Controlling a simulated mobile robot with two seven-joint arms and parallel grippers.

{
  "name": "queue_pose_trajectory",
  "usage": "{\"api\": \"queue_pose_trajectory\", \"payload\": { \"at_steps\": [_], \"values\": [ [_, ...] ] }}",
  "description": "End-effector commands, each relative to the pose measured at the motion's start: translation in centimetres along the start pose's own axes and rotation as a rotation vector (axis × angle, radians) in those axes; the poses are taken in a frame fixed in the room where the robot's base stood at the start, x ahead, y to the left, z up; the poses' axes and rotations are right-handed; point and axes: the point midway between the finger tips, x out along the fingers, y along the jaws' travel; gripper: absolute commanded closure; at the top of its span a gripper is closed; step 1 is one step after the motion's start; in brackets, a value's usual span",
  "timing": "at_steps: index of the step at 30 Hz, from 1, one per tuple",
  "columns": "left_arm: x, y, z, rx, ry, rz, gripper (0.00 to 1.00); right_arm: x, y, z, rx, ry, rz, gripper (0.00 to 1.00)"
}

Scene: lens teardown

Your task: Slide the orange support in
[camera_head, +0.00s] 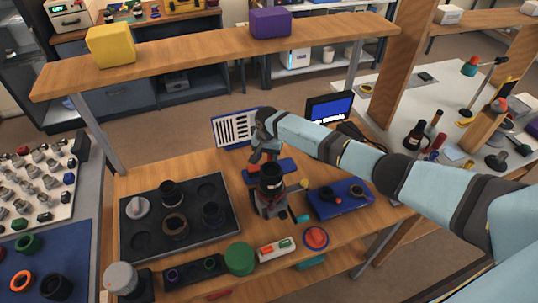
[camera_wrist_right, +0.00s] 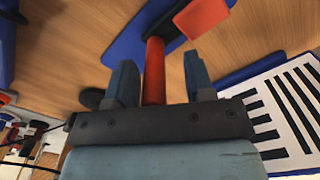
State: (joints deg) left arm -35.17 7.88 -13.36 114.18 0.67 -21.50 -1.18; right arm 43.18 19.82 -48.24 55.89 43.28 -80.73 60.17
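My right gripper (camera_wrist_right: 160,80) is open, its two grey-blue fingers apart on either side of an orange-red rod (camera_wrist_right: 153,70). The rod looks closer to one finger, and I see no clear grip on it. An orange-red block (camera_wrist_right: 201,16) lies beyond, beside a dark blue bar (camera_wrist_right: 145,25); I cannot tell whether rod and block are one support. In the head view my right gripper (camera_head: 259,152) hangs over the blue stand (camera_head: 283,168), behind the dark lens (camera_head: 271,179) on its grey holder. My left gripper is out of view.
A black tray (camera_head: 129,231) with round recesses is at left. A white striped panel (camera_head: 235,128) stands behind, beside a small screen (camera_head: 330,107). A blue mat (camera_head: 341,208) is at right. A green lid (camera_head: 240,258) and red disc (camera_head: 316,237) lie in front.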

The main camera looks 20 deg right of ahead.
Motion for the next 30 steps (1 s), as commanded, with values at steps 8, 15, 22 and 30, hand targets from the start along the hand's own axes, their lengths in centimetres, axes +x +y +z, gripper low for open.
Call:
{"api": "queue_pose_trajectory", "payload": {
  "at_steps": [8,15,22,30],
  "values": [
    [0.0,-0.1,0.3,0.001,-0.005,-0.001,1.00,-0.5,0.1,-0.1,0.001,0.001,0.001,0.52],
    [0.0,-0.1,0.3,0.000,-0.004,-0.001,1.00,-4.6,0.0,-0.1,0.001,0.002,-0.002,0.52],
    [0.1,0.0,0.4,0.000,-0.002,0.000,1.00,-9.8,-0.1,0.0,-0.001,0.002,-0.002,0.52],
    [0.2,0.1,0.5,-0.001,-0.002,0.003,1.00,-13.4,-0.1,0.0,0.000,0.001,0.000,0.52]
  ]
}}
